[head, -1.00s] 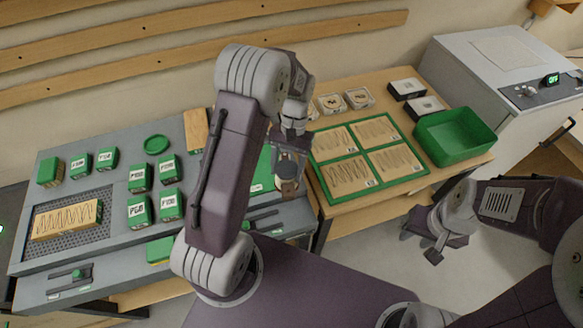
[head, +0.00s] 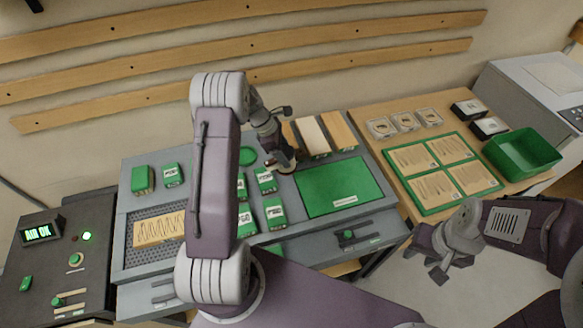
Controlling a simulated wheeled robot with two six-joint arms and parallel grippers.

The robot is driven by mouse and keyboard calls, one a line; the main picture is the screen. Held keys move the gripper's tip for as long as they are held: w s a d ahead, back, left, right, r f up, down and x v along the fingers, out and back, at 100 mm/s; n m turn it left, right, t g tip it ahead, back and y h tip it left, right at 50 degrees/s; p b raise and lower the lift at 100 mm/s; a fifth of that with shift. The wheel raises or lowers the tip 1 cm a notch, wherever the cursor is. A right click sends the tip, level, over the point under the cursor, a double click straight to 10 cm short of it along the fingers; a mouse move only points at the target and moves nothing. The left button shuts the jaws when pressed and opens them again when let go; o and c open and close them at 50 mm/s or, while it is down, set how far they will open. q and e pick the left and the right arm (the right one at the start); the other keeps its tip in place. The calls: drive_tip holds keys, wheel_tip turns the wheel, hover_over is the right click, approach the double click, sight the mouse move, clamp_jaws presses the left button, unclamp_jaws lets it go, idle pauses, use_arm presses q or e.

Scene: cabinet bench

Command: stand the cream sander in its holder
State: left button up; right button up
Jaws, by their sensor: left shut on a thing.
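My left gripper (head: 286,166) is over the back of the grey bench, by the left back corner of the green mat (head: 345,184). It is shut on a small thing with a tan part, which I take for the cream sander. The gripper hides most of it, so its tilt is unclear. I cannot pick out the sander's holder for sure. A round green dish (head: 247,156) lies just left of the gripper, partly behind my arm. My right gripper (head: 432,262) hangs empty over the floor at the front right, with its fingers apart.
Several labelled green blocks (head: 275,211) stand left of the mat. A wood panel (head: 158,230) lies on a perforated plate. Boards (head: 312,136) lie behind the mat. On the wooden table at right are a green framed tray (head: 411,185) and a green bin (head: 522,152).

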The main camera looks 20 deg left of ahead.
use_arm(q)
drive_tip(key=w+a+r+n+t+y+p, duration=0.1)
drive_tip(key=a+n+y+p, duration=0.1)
drive_tip(key=a+n, duration=0.6)
drive_tip(key=w+a+r+n+t+y+p, duration=0.1)
drive_tip(key=a+n+y+p, duration=0.2)
drive_tip(key=a+n, duration=0.5)
drive_tip(key=a, duration=0.3)
drive_tip(key=shift+w+r+t, duration=0.15)
drive_tip(key=shift+w+t, duration=0.15)
drive_tip(key=shift+w, duration=0.1)
wheel_tip(320, 180, down, 7)
drive_tip(key=b, duration=0.7)
drive_tip(key=shift+r, duration=0.1)
